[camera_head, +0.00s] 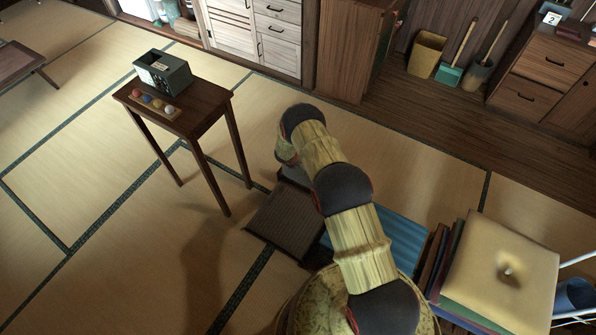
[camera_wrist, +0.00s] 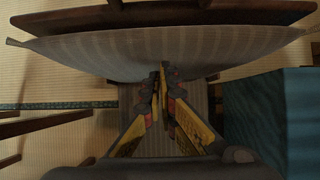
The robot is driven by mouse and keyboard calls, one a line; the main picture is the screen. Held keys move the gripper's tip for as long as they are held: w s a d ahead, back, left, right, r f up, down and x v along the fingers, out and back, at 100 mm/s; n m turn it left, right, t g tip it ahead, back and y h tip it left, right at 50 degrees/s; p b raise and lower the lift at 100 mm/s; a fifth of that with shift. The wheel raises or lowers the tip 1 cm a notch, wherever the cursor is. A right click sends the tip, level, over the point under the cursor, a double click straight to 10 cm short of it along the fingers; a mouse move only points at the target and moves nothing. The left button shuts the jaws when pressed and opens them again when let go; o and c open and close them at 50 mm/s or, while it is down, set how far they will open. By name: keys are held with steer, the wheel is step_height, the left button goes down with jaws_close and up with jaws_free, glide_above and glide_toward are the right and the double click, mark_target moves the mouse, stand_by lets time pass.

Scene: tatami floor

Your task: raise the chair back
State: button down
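The floor chair shows in the head view as a dark brown ribbed panel (camera_head: 285,217) on the tatami, partly behind my arm. In the wrist view a grey striped padded part of the chair (camera_wrist: 200,50), with a brown wooden board (camera_wrist: 170,15) along its far edge, spans the top. A darker ribbed surface (camera_wrist: 131,98) lies below it. My gripper (camera_wrist: 161,75) has its yellow and dark fingers drawn together, tips at the near edge of the padded part. I see nothing clearly between the tips; whether they touch the padding is unclear. My arm hides the gripper in the head view.
A small wooden table (camera_head: 205,108) with a dark box (camera_head: 163,75) and several colored balls stands at left. A blue mat (camera_head: 400,236) lies right of the chair, beside a stack with a cream cushion (camera_head: 500,262). Open tatami lies at lower left.

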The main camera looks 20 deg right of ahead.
steer(key=shift+w+d+r+b, duration=0.15)
steer(key=shift+w+d+r, duration=0.05)
steer(key=shift+w+d, duration=0.45)
steer(key=shift+w+d+r+b, duration=0.15)
steer(key=shift+w+d, duration=0.25)
steer(key=shift+d, duration=0.3)
steer(key=shift+a, duration=0.1)
